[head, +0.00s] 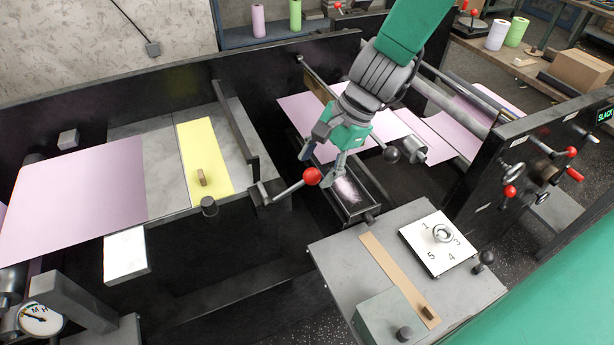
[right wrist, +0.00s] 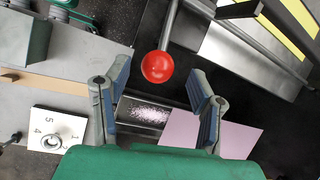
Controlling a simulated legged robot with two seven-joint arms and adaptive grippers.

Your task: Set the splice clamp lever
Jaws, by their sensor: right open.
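The splice clamp lever is a grey rod with a red ball knob (head: 312,176), beside the clamp bar (head: 237,130) at the right end of the splice table. The knob also shows in the right wrist view (right wrist: 157,66), at the top between the fingers. My right gripper (head: 319,167) is open and empty, close to the knob; contact is not visible. In the right wrist view its two fingers (right wrist: 160,88) stand wide apart on either side, with the knob near tip level. My left gripper is not in view.
A yellow strip (head: 205,155) with a small wooden block and a pink sheet (head: 82,187) lie on the left. A dark tray (head: 350,200) with pale scraps sits below my right gripper. A grey side table (head: 330,262) holds a numbered dial plate (head: 420,235). Red-knobbed handles (head: 510,191) stand right.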

